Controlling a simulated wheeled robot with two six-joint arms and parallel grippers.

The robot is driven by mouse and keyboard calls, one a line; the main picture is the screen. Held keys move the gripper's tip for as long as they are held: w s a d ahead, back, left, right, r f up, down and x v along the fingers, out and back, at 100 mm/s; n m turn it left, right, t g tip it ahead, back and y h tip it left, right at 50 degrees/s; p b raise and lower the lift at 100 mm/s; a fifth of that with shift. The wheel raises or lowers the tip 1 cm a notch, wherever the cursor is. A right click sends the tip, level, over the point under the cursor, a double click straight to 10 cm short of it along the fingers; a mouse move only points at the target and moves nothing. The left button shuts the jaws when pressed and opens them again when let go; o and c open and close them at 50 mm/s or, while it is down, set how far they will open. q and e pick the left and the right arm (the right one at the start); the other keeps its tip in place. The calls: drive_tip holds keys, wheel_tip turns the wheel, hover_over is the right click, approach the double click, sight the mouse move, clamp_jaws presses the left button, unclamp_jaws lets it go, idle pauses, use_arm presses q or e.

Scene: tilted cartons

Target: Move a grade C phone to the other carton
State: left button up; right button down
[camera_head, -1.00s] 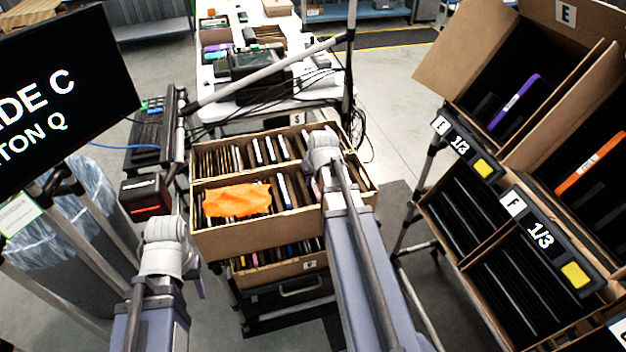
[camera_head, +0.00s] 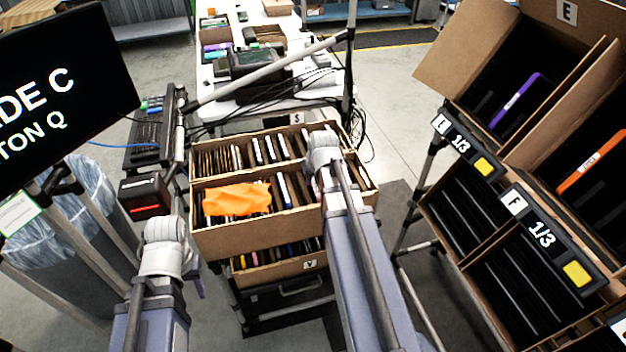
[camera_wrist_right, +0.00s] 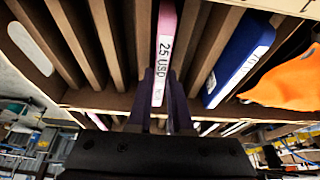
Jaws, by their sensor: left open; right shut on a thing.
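My right gripper (camera_wrist_right: 162,88) is shut on a pink phone (camera_wrist_right: 166,38) with a white "25 USD" label. The phone stands among brown cardboard dividers, and its far end is out of view. In the head view my right wrist hides this gripper, over the right side of the near carton (camera_head: 255,240). That carton and the one behind it (camera_head: 222,136) hold several phones standing on edge. A blue phone (camera_wrist_right: 238,60) stands to the right in the wrist view. My left gripper (camera_head: 199,285) is open, low and left of the cartons, mostly hidden by its arm.
An orange cloth (camera_head: 238,199) lies over phones in the near carton. A carton labelled V (camera_head: 283,271) sits below. Tilted cartons E (camera_head: 450,62) and F stand at the right. A screen (camera_head: 60,90) shows partly cut-off text ending in "C" and "Q". Grey floor lies between.

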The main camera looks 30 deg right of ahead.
drive_tip(key=shift+f, duration=0.1)
idle(0.3)
drive_tip(key=c, duration=0.8)
unclamp_jaws()
drive_tip(key=shift+o, duration=0.2)
drive_tip(key=p+v, duration=0.7)
drive_tip(key=v, duration=0.1)
wheel_tip(320, 180, up, 9)
drive_tip(key=p, duration=0.9)
